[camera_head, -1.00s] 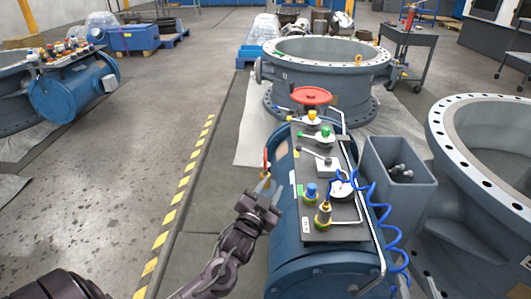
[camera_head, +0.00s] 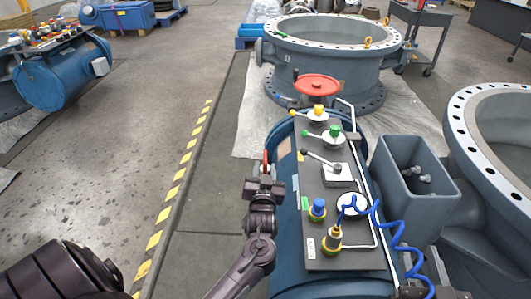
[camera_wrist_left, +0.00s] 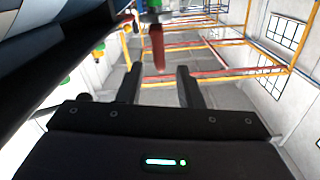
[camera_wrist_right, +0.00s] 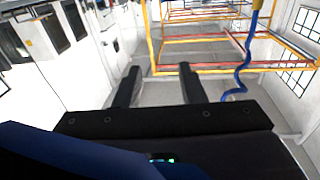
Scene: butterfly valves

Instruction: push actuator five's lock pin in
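The blue actuator (camera_head: 285,262) has a dark control panel (camera_head: 315,200) on top. The panel bears a red handwheel (camera_head: 317,86), a yellow-knobbed lever (camera_head: 318,112), a green-knobbed lever (camera_head: 334,131), a black lever (camera_head: 320,160), a blue knob (camera_head: 318,208) and a yellow-and-black fitting (camera_head: 333,240). I cannot tell which part is the lock pin. My left gripper (camera_head: 264,182) is open beside the actuator's left side, just short of a red handle (camera_head: 265,160). In the left wrist view the handle (camera_wrist_left: 158,48) lies beyond the open fingers (camera_wrist_left: 158,80). My right gripper (camera_wrist_right: 157,82) is open and empty.
A coiled blue hose (camera_head: 385,225) arches over the actuator's right side and shows near my right gripper (camera_wrist_right: 240,70). A grey open box (camera_head: 412,180) and a large flanged ring (camera_head: 480,130) stand right. Another valve ring (camera_head: 325,55) stands behind.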

